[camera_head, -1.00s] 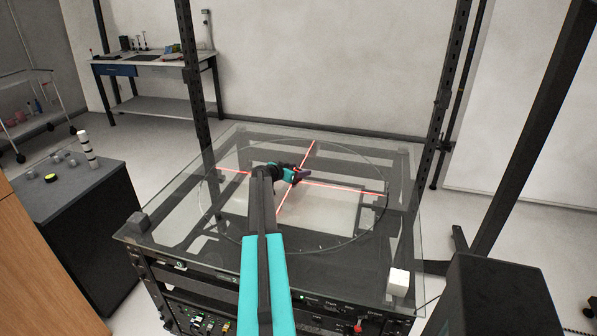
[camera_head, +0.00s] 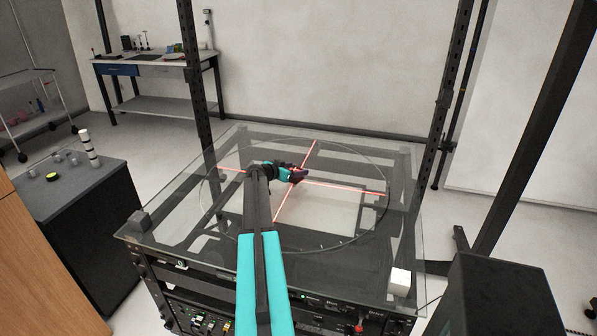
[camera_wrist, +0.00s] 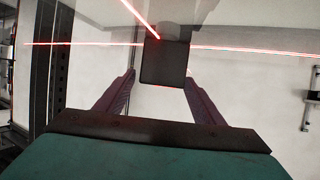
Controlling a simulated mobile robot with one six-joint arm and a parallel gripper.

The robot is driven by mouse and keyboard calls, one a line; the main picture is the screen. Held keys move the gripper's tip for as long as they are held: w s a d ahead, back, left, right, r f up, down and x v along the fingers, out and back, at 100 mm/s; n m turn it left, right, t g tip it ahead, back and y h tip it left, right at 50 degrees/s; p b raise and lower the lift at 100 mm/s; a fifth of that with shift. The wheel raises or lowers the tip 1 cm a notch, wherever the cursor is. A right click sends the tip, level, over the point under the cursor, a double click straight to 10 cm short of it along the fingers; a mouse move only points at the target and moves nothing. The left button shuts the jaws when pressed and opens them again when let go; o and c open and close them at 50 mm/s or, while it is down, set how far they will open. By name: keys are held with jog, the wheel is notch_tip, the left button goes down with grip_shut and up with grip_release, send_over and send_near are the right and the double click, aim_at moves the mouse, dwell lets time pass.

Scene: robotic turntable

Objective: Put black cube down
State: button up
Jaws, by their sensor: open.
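A black cube (camera_wrist: 164,62) sits at the crossing of the red laser lines in the wrist view, on the glass turntable (camera_head: 345,225). My gripper (camera_wrist: 160,78) is open, with one finger on each side of the cube's near part. A gap shows beside the left finger; the right fingertip is very close to the cube's side. In the head view my gripper (camera_head: 299,173) is low over the middle of the turntable, and the cube is hard to tell from the dark fingers.
A dark grey cube (camera_head: 138,222) lies at the glass top's front left corner, a white cube (camera_head: 400,281) at its front right. Black upright posts (camera_head: 193,75) flank the table. A dark cabinet (camera_head: 90,205) with small items stands left. Much of the glass is clear.

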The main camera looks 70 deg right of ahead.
jog(key=shift+b+v, duration=1.25)
jog(key=shift+v, duration=3)
